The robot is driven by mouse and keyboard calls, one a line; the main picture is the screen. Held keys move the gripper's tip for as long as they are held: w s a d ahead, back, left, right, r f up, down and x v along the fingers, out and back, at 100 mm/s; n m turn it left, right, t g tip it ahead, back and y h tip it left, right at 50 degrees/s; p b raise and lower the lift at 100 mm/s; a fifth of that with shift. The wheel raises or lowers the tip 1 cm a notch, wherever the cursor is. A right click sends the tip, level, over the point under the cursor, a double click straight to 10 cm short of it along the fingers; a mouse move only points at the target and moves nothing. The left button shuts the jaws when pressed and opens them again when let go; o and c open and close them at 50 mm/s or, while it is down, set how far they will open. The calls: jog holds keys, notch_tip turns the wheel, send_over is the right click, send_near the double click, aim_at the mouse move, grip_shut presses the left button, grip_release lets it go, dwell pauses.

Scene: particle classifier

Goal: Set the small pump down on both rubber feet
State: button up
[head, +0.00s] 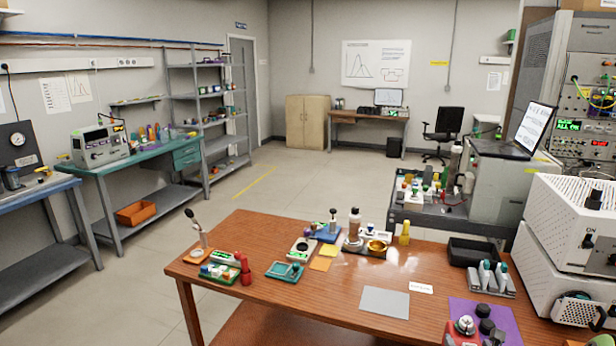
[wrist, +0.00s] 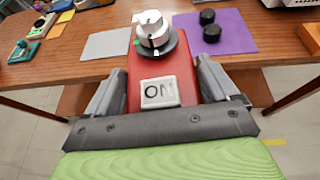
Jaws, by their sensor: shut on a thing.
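The small pump (wrist: 135,80) has a red body, a white ON label and a silver head on a dark grey disc. My gripper (wrist: 160,84) is shut on its red body, one finger on each side. In the head view the pump's silver head (head: 464,325) shows at the bottom edge. Two black rubber feet (wrist: 207,17) (wrist: 211,34) stand apart on a purple mat (wrist: 236,38), to the right of the pump's head in the wrist view. The mat also shows in the head view (head: 511,318). The pump's underside is hidden.
A bare grey sheet (head: 385,302) lies left of the mat on the wooden table (head: 290,296). A rack of bottles (head: 492,280) and a black tray (head: 472,252) stand behind the mat. White instruments (head: 560,262) stand close on the right.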

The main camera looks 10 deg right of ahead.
jog(key=w+a+f+n+y, duration=0.1)
jog(key=a+f, duration=0.1)
jog(key=a, duration=0.6)
jog(key=w+a+f+n+t+y, duration=0.1)
jog(key=a+f+n+y, duration=0.1)
jog(key=a, duration=0.7)
jog(key=w+a+f+n+y, duration=0.1)
jog(key=a+f+y, duration=0.1)
jog(key=a, duration=0.6)
jog(key=shift+w+a+f+n, duration=0.25)
jog(key=shift+a+f+n, duration=0.15)
jog(key=shift+f, duration=0.4)
